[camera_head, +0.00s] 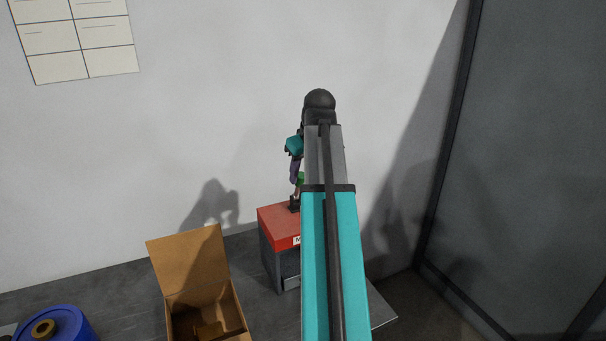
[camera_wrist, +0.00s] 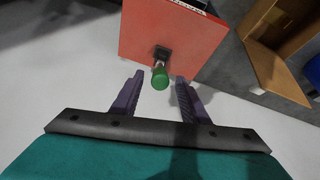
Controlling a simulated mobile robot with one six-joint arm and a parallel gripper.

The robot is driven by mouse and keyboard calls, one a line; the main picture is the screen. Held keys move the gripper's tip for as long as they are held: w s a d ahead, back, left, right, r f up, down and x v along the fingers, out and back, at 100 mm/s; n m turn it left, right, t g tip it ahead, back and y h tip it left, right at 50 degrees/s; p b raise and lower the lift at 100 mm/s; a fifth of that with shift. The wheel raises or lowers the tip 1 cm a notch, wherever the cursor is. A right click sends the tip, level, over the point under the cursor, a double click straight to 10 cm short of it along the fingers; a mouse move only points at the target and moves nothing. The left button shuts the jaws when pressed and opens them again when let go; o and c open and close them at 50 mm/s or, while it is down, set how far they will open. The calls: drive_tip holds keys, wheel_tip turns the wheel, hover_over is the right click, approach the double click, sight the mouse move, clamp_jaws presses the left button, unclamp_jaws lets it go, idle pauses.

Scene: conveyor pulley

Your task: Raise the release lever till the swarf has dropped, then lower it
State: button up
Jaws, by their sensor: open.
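The release lever, tipped with a green knob (camera_wrist: 160,78), stands on the top of a red-topped grey housing (camera_head: 276,225). In the head view a small piece of the green knob (camera_head: 301,178) shows beside my arm, above a dark mount. My gripper (camera_wrist: 158,77) is open, its two purple fingers on either side of the knob in the wrist view. Whether they touch it I cannot tell. In the head view my gripper (camera_head: 295,166) is partly hidden by my own arm, just above the housing. I cannot make out any swarf.
An open cardboard box (camera_head: 190,262) stands left of the housing on a dark grey surface (camera_head: 120,285); something brown lies inside. A blue round object (camera_head: 55,327) is at the lower left. A pale wall stands behind and a dark panel (camera_head: 530,150) at the right.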

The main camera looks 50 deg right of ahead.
sight(298, 186)
drive_tip(key=shift+x, duration=1.2)
clamp_jaws()
drive_tip(key=shift+s+d, duration=0.1)
drive_tip(key=shift+d, duration=0.35)
drive_tip(key=shift+a+r, duration=0.1)
drive_tip(key=shift+a, duration=0.4)
